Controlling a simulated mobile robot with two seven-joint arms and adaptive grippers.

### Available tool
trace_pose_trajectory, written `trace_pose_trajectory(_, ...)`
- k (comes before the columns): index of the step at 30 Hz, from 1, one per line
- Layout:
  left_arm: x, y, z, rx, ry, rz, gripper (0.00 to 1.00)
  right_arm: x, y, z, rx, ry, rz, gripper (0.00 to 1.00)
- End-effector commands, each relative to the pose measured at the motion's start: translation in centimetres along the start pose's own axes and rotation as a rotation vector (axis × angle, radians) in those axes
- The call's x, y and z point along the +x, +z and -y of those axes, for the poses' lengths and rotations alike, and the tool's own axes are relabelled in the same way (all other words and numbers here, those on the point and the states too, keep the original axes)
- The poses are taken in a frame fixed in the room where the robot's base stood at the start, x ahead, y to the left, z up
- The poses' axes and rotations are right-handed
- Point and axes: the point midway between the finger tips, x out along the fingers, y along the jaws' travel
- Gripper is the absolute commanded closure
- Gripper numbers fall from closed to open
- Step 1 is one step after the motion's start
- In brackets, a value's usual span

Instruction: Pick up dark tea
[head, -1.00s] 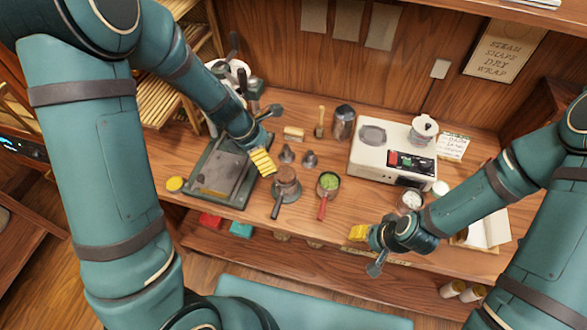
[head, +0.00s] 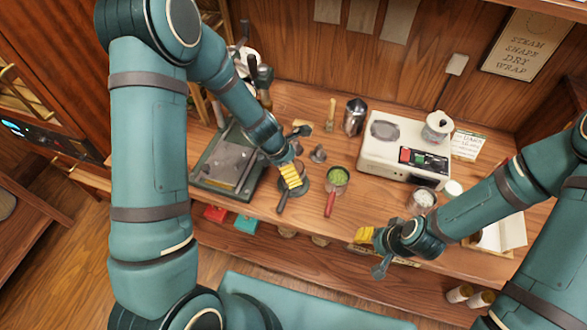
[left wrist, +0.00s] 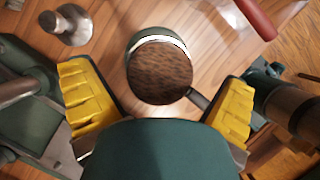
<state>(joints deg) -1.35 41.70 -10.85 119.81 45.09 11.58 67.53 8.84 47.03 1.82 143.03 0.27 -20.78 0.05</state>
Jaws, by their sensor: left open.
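The dark tea is a round brown fill in a small pan or cup with a dark handle (head: 283,202). In the left wrist view the dark tea (left wrist: 160,73) lies ahead, between and beyond the yellow fingers. My left gripper (head: 289,175) is over that cup and hides most of it in the head view. In the left wrist view my left gripper (left wrist: 158,105) is open, its fingers wide apart with nothing between them. My right gripper (head: 366,236) is at the table's front edge, apart from the tea; its finger gap is not clear.
A green-filled cup with a red handle (head: 337,178) stands just right of the dark tea. A press with a flat plate (head: 226,166) is to the left. A white steamer machine (head: 402,150) stands to the right. A small metal stamp (head: 318,154) is behind.

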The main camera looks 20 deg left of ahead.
Motion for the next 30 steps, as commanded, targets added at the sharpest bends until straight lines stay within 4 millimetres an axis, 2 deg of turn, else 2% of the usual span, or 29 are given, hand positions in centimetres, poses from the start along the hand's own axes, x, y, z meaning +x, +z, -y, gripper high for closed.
trace_pose_trajectory(5, 0.0, 0.0, 0.0, 0.0, 0.001, 0.0, 0.0, 0.0, 0.0, 0.0, 0.0, 0.0, 0.0, 0.53)
trace_pose_trajectory(6, 0.0, 0.0, 0.0, 0.0, 0.001, 0.0, 0.04, 0.0, 0.0, 0.0, 0.0, 0.0, 0.0, 0.53)
trace_pose_trajectory(11, 0.0, 0.0, 0.0, 0.0, 0.001, 0.0, 0.6, 0.0, 0.0, 0.0, 0.0, 0.0, 0.0, 0.53)
trace_pose_trajectory(12, 0.0, 0.0, 0.0, 0.0, 0.001, 0.0, 0.67, 0.0, 0.0, 0.0, 0.0, 0.0, 0.0, 0.53)
trace_pose_trajectory(23, -0.4, 0.2, 0.0, 0.002, 0.002, 0.0, 0.67, -0.2, 0.0, 0.1, 0.0, 0.0, 0.0, 0.53)
trace_pose_trajectory(26, -1.6, 0.8, -0.1, 0.003, 0.004, 0.001, 0.67, -0.6, -0.1, 0.2, 0.0, -0.001, 0.0, 0.53)
trace_pose_trajectory(30, -4.2, 1.9, -0.1, 0.004, 0.005, 0.001, 0.67, -1.6, -0.2, 0.5, 0.0, -0.002, 0.0, 0.53)
